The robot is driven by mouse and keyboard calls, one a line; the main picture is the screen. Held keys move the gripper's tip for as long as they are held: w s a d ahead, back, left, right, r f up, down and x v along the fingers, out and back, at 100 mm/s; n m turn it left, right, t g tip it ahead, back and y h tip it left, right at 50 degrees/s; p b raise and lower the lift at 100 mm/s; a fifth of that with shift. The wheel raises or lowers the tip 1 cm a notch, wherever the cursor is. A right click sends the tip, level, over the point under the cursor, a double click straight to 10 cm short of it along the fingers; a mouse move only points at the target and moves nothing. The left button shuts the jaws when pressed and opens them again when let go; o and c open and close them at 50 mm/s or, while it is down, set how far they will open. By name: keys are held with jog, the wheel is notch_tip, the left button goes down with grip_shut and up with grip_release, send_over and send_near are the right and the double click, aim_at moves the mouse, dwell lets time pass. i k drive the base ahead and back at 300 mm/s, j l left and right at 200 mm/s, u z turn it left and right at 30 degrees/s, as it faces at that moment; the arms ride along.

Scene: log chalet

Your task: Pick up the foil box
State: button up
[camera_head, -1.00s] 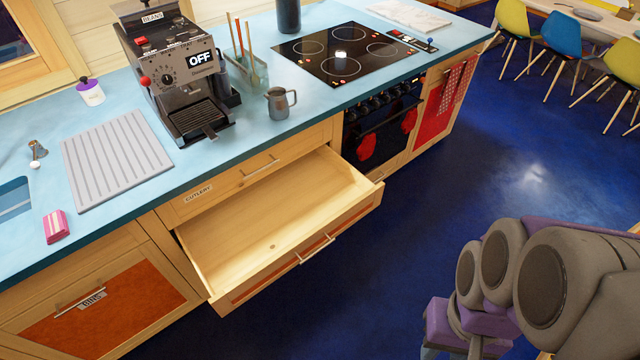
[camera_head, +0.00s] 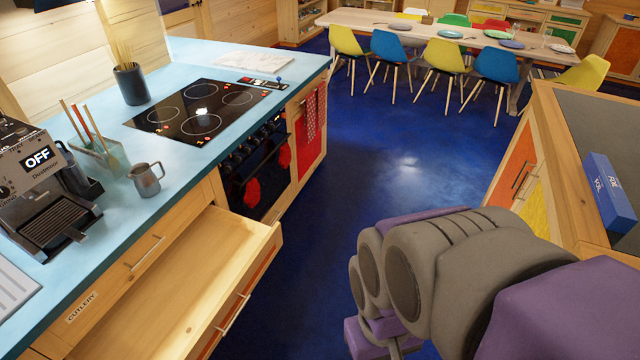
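The foil box (camera_head: 608,194) is a long blue box with white lettering. It lies on the dark top of the wooden counter at the right of the view, near that counter's left edge. My arm, grey and purple, fills the lower right, below and left of the box. Only a small part of my gripper (camera_head: 388,345) shows at the bottom, beneath the arm links. Its fingers are mostly hidden, and it is well apart from the box.
An open, empty drawer (camera_head: 150,290) juts out from the blue counter (camera_head: 205,165) at left. The right counter (camera_head: 585,120) stands beside my arm. A dining table (camera_head: 385,22) with several chairs is at the back. The blue floor (camera_head: 390,170) between is clear.

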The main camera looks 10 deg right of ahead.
aim_at(617, 215)
jog(key=z, duration=2.7)
jog(key=i+j+z, duration=0.1)
jog(key=j+z, duration=0.2)
jog(key=z, duration=0.2)
jog(key=i+j+z, duration=0.1)
jog(key=j+z, duration=0.2)
jog(key=z, duration=0.2)
jog(key=j+z, duration=0.35)
jog(key=z, duration=0.15)
jog(key=j+z, duration=0.3)
jog(key=z, duration=0.2)
jog(key=k+j+z, duration=0.1)
jog(key=j, duration=0.4)
jog(key=k+j+z, duration=0.15)
jog(key=j, duration=0.3)
jog(key=k+j+z, duration=0.1)
jog(key=k+j, duration=0.25)
jog(key=k+j+z, duration=0.15)
jog(key=j, duration=0.4)
jog(key=k+j+z, duration=0.1)
jog(key=k+j, duration=0.4)
jog(key=j, duration=0.15)
jog(key=k+j, duration=0.15)
jog(key=j, duration=0.2)
